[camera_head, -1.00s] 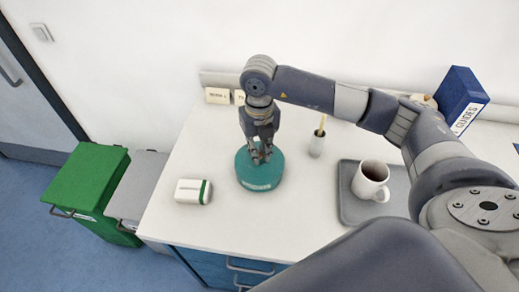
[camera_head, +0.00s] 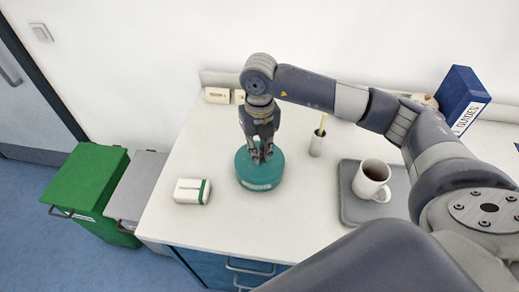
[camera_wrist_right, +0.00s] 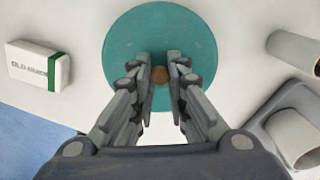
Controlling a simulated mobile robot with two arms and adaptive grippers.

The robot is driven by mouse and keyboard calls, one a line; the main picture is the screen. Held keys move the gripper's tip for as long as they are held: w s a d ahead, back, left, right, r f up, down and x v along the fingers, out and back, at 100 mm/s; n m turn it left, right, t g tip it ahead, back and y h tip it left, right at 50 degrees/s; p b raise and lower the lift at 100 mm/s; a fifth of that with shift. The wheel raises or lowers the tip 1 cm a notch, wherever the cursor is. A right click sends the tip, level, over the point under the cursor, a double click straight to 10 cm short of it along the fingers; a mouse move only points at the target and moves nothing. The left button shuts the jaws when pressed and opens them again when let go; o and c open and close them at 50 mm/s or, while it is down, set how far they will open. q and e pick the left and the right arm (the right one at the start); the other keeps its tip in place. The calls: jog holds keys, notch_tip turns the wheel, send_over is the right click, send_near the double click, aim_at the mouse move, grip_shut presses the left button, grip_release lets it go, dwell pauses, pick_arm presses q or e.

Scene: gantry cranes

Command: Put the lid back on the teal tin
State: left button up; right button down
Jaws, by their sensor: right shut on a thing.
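The teal tin (camera_head: 260,184) stands upright on the white counter. Its round teal lid (camera_wrist_right: 160,32) is on top of it or right above it; I cannot tell from these views whether it is fully seated. The lid has a small brown knob (camera_wrist_right: 160,74) in its middle. My right gripper (camera_head: 260,157) points straight down over the lid, and its fingers are shut on the knob, as the right wrist view also shows (camera_wrist_right: 160,75). My left gripper is not in view.
A white box with a green stripe (camera_head: 192,191) lies left of the tin. A cup holding a stick (camera_head: 317,145) stands behind right. A grey tray (camera_head: 356,212) with a mug (camera_head: 371,180) is at right. A blue binder (camera_head: 462,100) stands at the back.

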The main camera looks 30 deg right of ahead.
jog(key=shift+f+b, duration=0.15)
jog(key=shift+b, duration=0.35)
dwell(1.1)
dwell(0.3)
jog(key=c, duration=1)
grip_release()
jog(key=shift+r+p, duration=2.05)
jog(key=shift+r, duration=1.5)
jog(key=shift+c, duration=0.5)
grip_shut()
